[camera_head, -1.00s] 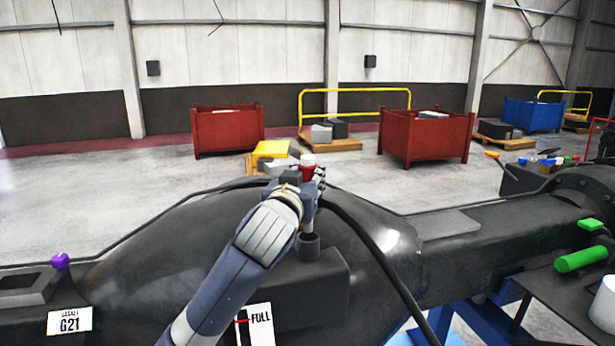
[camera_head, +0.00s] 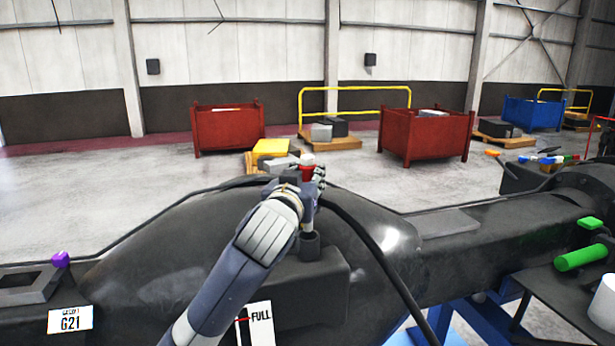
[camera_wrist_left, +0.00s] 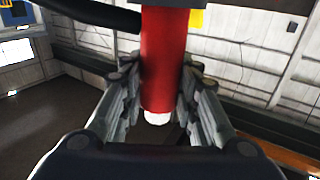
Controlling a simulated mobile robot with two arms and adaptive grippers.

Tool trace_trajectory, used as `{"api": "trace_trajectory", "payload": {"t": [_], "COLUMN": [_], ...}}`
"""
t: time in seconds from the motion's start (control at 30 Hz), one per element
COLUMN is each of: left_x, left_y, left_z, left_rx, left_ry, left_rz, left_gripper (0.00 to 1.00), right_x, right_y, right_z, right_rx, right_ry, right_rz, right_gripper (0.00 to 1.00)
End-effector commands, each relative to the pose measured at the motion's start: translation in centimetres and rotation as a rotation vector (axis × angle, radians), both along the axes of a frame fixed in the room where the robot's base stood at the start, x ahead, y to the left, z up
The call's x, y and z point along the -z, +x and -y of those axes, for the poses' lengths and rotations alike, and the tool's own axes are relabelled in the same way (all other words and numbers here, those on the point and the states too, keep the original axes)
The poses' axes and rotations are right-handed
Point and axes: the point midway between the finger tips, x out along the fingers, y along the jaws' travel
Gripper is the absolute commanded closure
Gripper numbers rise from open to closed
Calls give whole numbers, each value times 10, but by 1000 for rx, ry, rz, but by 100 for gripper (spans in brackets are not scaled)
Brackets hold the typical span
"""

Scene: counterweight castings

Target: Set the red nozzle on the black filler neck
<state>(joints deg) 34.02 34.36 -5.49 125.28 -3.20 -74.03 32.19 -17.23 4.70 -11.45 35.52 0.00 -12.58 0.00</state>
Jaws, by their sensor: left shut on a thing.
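The red nozzle (camera_head: 307,172) has a white end and stands upright in my left gripper (camera_head: 306,182). In the left wrist view the red nozzle (camera_wrist_left: 164,60) runs between the two fingers of the left gripper (camera_wrist_left: 160,95), which are shut on it. The black filler neck (camera_head: 309,246) rises from a dark block on the black casting, straight below the gripper in the head view. The hand hides the nozzle's lower part, so I cannot tell whether nozzle and neck touch. My right gripper is not in view.
A black hose (camera_head: 372,240) curves right from the hand across the casting. A FULL gauge label (camera_head: 261,322) is in front. A purple knob (camera_head: 60,260) is at left; a green cylinder (camera_head: 582,258) lies on a dark shelf at right.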

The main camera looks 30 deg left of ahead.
Motion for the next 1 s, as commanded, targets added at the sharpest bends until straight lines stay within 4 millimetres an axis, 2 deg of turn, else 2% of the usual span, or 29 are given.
{"api": "trace_trajectory", "payload": {"t": [1.0], "left_x": [24], "left_y": [0], "left_z": [0], "left_rx": [1], "left_ry": [1], "left_rz": [5], "left_gripper": [88], "right_x": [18], "right_y": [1], "right_z": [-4], "right_rx": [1], "right_ry": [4], "right_rz": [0], "right_gripper": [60]}}
